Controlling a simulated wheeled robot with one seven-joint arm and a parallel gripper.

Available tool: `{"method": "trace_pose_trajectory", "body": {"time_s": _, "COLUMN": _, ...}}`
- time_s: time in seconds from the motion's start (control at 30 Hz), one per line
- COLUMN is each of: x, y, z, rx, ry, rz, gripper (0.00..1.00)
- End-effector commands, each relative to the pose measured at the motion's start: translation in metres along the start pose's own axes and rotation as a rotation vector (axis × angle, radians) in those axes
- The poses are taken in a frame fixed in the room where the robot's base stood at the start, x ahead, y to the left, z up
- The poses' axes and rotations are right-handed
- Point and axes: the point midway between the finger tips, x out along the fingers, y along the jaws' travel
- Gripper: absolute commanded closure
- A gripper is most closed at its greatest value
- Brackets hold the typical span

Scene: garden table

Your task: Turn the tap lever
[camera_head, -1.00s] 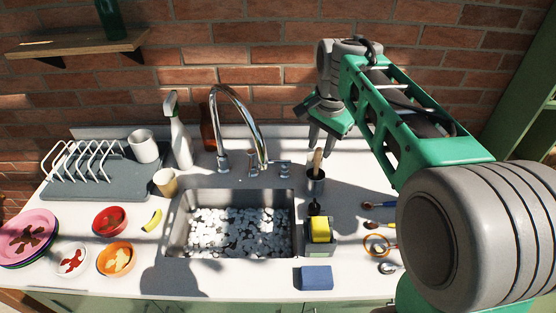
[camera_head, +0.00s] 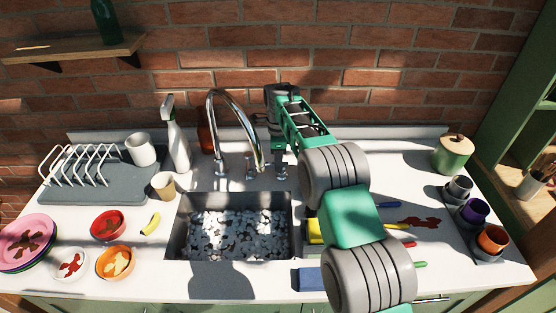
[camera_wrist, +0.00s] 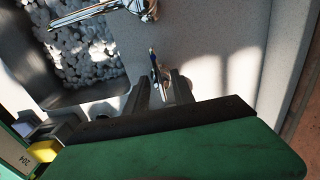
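The chrome tap (camera_head: 240,100) arches over the sink (camera_head: 185,245). A small chrome lever (camera_head: 281,171) stands on the counter to the right of the tap's base. In the head view my gripper (camera_head: 279,143) points down right at this lever, partly hidden by my arm. In the wrist view my gripper (camera_wrist: 160,79) has its two dark fingers apart, with a gap between them. The slim lever (camera_wrist: 154,62) shows between and just beyond the fingertips. I cannot tell whether either finger touches it.
White pebbles fill the sink's floor. A spray bottle (camera_head: 178,145) and a beige cup (camera_head: 163,186) stand left of the tap. A yellow sponge (camera_head: 315,231) and a blue block (camera_head: 311,279) lie right of the sink. The brick wall (camera_head: 400,90) is close behind.

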Motion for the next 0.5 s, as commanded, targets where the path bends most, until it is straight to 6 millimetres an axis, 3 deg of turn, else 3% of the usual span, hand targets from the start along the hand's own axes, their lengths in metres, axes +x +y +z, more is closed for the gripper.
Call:
{"method": "trace_pose_trajectory", "body": {"time_s": 0.27, "x": 0.0049, "y": 0.0001, "z": -0.0001, "rx": -0.001, "ry": 0.000, "rz": 0.000, "gripper": 0.70}}
{"method": "trace_pose_trajectory", "body": {"time_s": 0.5, "x": 0.0044, "y": 0.0001, "z": -0.0003, "rx": -0.001, "ry": 0.000, "rz": 0.000, "gripper": 0.89}}
